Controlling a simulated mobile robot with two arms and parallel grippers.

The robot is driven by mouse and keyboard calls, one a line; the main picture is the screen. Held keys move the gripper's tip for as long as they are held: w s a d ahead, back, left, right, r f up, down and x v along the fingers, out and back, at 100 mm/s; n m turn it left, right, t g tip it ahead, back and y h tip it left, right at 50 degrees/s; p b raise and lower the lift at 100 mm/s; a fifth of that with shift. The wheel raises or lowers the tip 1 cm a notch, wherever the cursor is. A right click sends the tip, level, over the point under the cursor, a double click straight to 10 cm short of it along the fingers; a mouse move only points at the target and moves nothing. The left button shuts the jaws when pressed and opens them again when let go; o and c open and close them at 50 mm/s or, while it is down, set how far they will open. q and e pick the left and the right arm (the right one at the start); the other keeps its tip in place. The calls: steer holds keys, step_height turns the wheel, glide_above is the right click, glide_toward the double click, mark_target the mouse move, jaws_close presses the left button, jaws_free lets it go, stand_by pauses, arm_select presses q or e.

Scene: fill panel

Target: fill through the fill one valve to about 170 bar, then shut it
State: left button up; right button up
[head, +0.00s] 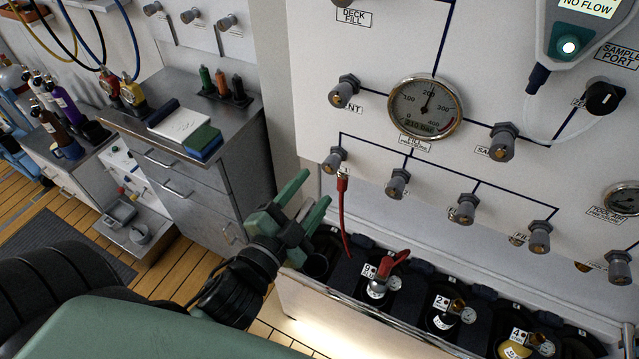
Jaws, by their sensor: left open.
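The leftmost valve of the lower row, which I take for the fill one valve (334,160), is a grey knob on the white panel; its label is partly hidden. A red hose (342,215) hangs from just below it. The round fill gauge (425,105) is above and right of it; its needle points nearly straight up, near the 200 mark, too small to read exactly. My left gripper (314,188), with green fingers, is open and empty, below and left of the valve and apart from it. My right gripper is not in view.
Other grey valves (398,183) continue rightward along the row. Several cylinders (442,318) stand in a rack under the panel; the red hose reaches one (378,288). A steel cabinet (215,150) with books and bottles is at left. A hand unit (585,40) reads NO FLOW.

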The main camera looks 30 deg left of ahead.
arm_select(q)
steer(key=shift+s, duration=0.4)
stand_by(1.9)
steer(key=s+f+n+g, duration=0.2)
steer(key=s+f+g, duration=0.15)
steer(key=f, duration=1.55)
steer(key=s+f+n+g, duration=0.1)
steer(key=s+f+g, duration=0.3)
steer(key=f, duration=1.6)
steer(key=s+a+f+n+g, duration=0.1)
steer(key=s+f+g, duration=0.3)
steer(key=s+f, duration=0.6)
steer(key=s+a+f+n+g, duration=0.1)
steer(key=s+f+n+g, duration=0.2)
steer(key=s+f, duration=0.8)
steer(key=s+g, duration=0.2)
steer(key=s, duration=0.2)
steer(key=shift+a+f+y, duration=0.15)
steer(key=shift+a+y, duration=0.15)
steer(key=shift+s, duration=0.1)
